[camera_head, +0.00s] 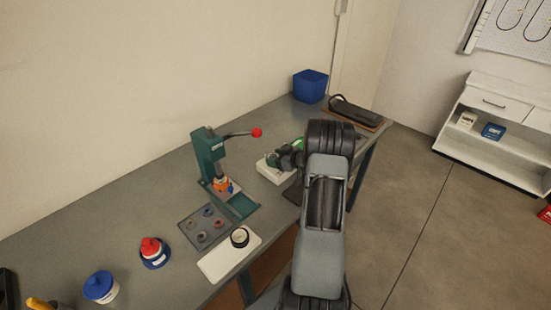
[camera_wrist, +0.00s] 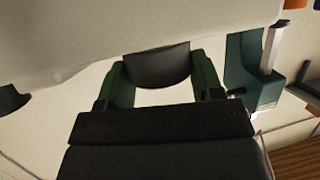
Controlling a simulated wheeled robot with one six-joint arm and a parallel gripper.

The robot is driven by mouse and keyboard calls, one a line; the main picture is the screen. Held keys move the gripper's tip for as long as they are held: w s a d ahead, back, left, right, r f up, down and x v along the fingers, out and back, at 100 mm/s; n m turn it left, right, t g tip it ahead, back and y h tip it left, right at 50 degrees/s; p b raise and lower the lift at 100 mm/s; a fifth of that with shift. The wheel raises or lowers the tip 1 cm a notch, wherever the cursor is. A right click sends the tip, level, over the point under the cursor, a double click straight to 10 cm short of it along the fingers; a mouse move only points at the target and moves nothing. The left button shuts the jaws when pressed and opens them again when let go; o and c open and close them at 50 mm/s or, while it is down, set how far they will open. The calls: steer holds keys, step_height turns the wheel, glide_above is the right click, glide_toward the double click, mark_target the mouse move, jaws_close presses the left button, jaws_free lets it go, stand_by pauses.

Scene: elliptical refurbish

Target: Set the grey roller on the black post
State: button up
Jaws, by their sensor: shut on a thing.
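My gripper (camera_wrist: 158,72) has green fingers, and they are shut on the sides of a dark grey rounded piece (camera_wrist: 157,62), which looks like the grey roller. In the head view my gripper (camera_head: 283,158) is low over a white block (camera_head: 272,174) on the bench, partly behind my arm. In the wrist view a large pale surface (camera_wrist: 60,40) lies close beyond the roller. I cannot tell whether the roller touches it. The black post cannot be made out for sure; a dark rounded piece (camera_wrist: 12,100) shows at the left edge of the wrist view.
A teal press (camera_head: 209,160) with a red-knobbed lever stands left of my gripper. A grey mat (camera_head: 190,228) with small rings and a white tray (camera_head: 215,264) with a black-rimmed ring are nearer. A blue bin (camera_head: 310,86) and a dark tool (camera_head: 354,111) are behind.

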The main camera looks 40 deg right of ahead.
steer(key=shift+r, duration=0.15)
steer(key=shift+r+p, duration=0.65)
stand_by(0.5)
steer(key=shift+f+b, duration=0.4)
steer(key=shift+f, duration=0.4)
stand_by(0.5)
steer(key=shift+r, duration=0.1)
steer(key=shift+r+p, duration=0.7)
steer(key=shift+p, duration=0.05)
stand_by(0.7)
steer(key=shift+f+b, duration=0.45)
steer(key=shift+f, duration=0.35)
stand_by(0.5)
steer(key=o, duration=0.7)
